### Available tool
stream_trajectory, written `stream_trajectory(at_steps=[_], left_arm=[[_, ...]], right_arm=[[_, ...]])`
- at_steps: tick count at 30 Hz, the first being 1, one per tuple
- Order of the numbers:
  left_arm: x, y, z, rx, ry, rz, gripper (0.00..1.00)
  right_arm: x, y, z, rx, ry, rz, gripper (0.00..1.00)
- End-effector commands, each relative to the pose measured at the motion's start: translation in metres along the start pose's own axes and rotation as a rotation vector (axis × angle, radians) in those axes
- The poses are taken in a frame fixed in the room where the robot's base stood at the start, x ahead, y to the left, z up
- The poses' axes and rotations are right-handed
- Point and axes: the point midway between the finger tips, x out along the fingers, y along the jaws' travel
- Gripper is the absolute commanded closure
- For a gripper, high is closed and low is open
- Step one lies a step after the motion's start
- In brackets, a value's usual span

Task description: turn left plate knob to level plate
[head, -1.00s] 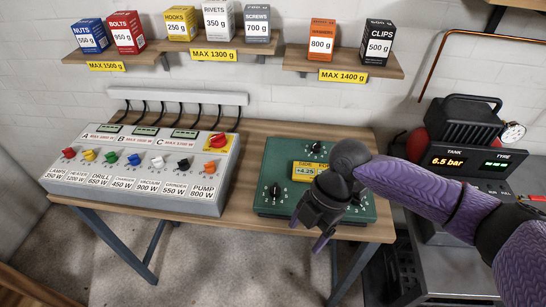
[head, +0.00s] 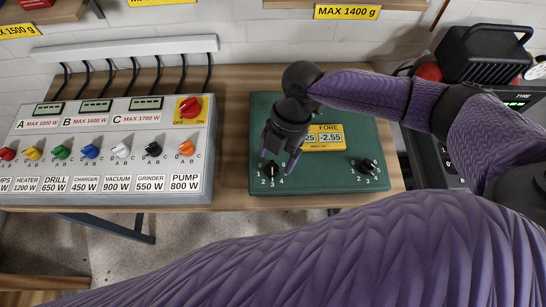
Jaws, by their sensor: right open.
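The green plate (head: 322,181) lies on the wooden bench. Its left knob (head: 271,170) is black with a white pointer and numbers around it. My right gripper (head: 280,163) is open, directly above and around the left knob, its fingers pointing down; I cannot tell whether they touch it. The right knob (head: 366,166) is in plain view. A yellow display (head: 325,138) reads "FORE" and -2.55; its left part is hidden by my gripper. The plate's top knob is hidden behind my right arm. My left gripper is out of view.
A grey switch panel (head: 110,170) with coloured knobs stands on the bench (head: 232,100) left of the plate. An air compressor (head: 485,55) stands at the right. Shelves with weight labels hang above. A large purple arm of mine crosses the foreground.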

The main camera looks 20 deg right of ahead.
Motion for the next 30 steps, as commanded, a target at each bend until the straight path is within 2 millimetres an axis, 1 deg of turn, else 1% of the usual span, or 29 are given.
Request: stream_trajectory(at_steps=[1, 4, 7, 12, 13, 14, 15, 17, 18, 20, 21, 24, 30], left_arm=[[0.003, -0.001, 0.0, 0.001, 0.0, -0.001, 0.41], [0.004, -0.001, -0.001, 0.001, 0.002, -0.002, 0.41], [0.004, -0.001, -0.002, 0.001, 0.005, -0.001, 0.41], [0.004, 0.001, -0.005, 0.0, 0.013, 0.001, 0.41], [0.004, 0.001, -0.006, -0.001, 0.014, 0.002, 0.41], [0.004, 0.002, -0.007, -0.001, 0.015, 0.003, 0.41], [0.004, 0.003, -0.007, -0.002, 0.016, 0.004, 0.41], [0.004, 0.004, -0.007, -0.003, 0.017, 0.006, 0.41], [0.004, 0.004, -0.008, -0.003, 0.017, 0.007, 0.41], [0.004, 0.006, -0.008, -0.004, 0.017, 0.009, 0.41], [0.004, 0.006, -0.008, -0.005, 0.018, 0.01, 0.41], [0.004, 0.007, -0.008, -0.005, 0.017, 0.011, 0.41], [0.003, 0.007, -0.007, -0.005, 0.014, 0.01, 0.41]], right_arm=[[0.009, 0.0, 0.0, 0.001, 0.001, -0.001, 0.23], [0.02, 0.0, 0.0, 0.0, 0.0, 0.001, 0.23], [0.023, 0.0, 0.0, 0.001, 0.0, 0.001, 0.23], [0.023, 0.0, 0.0, 0.0, -0.001, 0.001, 0.23], [0.023, 0.0, 0.0, 0.0, -0.001, 0.001, 0.25], [0.023, 0.0, 0.0, 0.0, -0.001, 0.001, 0.31], [0.023, 0.0, 0.0, 0.0, -0.001, 0.001, 0.4], [0.023, 0.0, 0.0, 0.0, -0.001, 0.001, 0.52], [0.023, 0.0, 0.0, 0.0, -0.001, 0.001, 0.61], [0.023, 0.0, 0.0, 0.0, -0.001, 0.001, 0.74], [0.023, 0.0, 0.0, 0.001, -0.001, 0.001, 0.82], [0.023, 0.0, 0.0, 0.001, -0.001, 0.001, 1.0], [0.022, 0.0, 0.0, 0.005, -0.001, 0.002, 1.0]])
